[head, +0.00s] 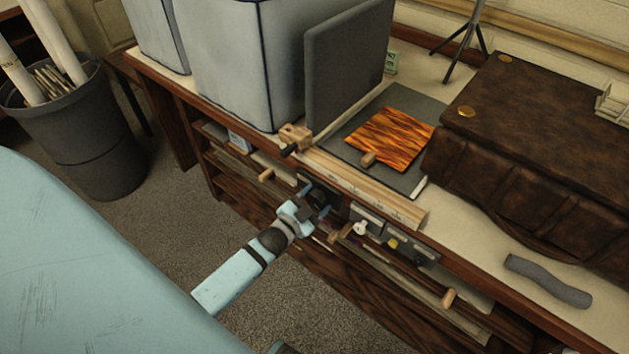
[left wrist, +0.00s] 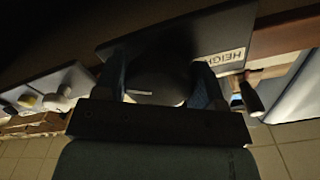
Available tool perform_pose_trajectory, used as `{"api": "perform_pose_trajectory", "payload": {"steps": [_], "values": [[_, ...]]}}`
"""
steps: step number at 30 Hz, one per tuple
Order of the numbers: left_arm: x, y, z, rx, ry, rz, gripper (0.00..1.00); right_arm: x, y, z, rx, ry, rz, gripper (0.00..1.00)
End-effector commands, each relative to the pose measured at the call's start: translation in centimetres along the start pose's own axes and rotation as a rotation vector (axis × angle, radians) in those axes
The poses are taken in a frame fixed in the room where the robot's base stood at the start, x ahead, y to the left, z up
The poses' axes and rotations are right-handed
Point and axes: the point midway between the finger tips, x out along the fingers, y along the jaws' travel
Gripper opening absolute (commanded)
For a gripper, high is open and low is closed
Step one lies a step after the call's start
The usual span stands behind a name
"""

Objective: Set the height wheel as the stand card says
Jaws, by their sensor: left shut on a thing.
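My left gripper (head: 316,197) reaches the front of the bench. In the left wrist view its two blue fingers (left wrist: 162,82) are shut on a dark round wheel (left wrist: 160,92), one finger on each side. The wheel sits against a dark panel (left wrist: 185,45) with a pale label (left wrist: 220,57) reading "HEIGH", its end cut off. In the head view the wheel is mostly hidden by the gripper, and its setting cannot be read. A small green and white card (head: 391,62) stands on the bench behind the grey upright board; its text is too small to read.
Grey control boxes (head: 368,219) with knobs sit right of the gripper along the bench front. Wooden handles (head: 448,298) stick out below. A flame-patterned sheet (head: 390,138), a brown leather case (head: 540,140) and a grey roll (head: 548,281) lie on the bench.

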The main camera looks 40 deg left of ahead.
Motion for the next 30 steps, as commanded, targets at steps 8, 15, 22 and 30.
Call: {"api": "perform_pose_trajectory", "payload": {"steps": [8,15,22,30], "values": [[0.0,-0.1,0.0,0.001,0.001,-0.001,0.70,-0.1,0.0,-0.2,0.000,0.004,0.000,0.48],[0.0,0.0,0.0,0.001,0.000,0.000,0.87,-0.2,0.0,-0.6,0.000,0.011,0.000,0.48],[-0.8,0.0,0.1,0.001,-0.002,0.001,0.87,-0.2,0.0,-0.6,0.000,0.010,0.000,0.48],[-6.2,0.0,0.0,0.001,-0.003,0.002,0.87,-0.2,0.0,-0.3,0.002,0.000,0.000,0.48]]}}
